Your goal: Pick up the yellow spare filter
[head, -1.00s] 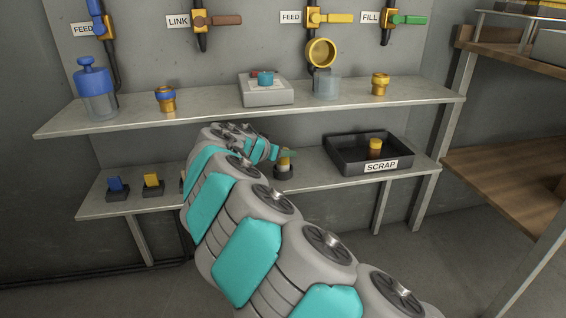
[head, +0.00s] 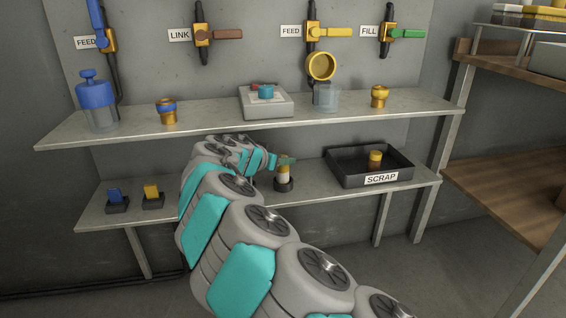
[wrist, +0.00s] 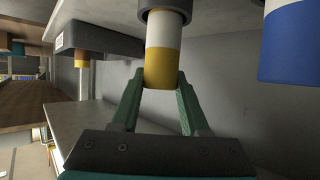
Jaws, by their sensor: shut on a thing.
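The yellow spare filter (wrist: 160,65), a white cylinder with a yellow end, stands in a dark round holder (wrist: 165,14) on the lower shelf. In the wrist view the picture is turned over, so the holder is at the top. My gripper (wrist: 163,82) has its green fingers on both sides of the yellow end and is shut on it. In the head view the filter's white body (head: 283,177) shows above its holder, and my gripper (head: 285,162) partly covers the yellow end. I cannot tell whether the filter has risen in the holder.
A blue-and-white filter (wrist: 290,45) is close beside in the wrist view. The black SCRAP tray (head: 345,178) with a yellow-topped piece (head: 375,157) is to the right. The upper shelf (head: 215,124) hangs above my arm. Blue (head: 115,195) and yellow (head: 151,192) switches are at left.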

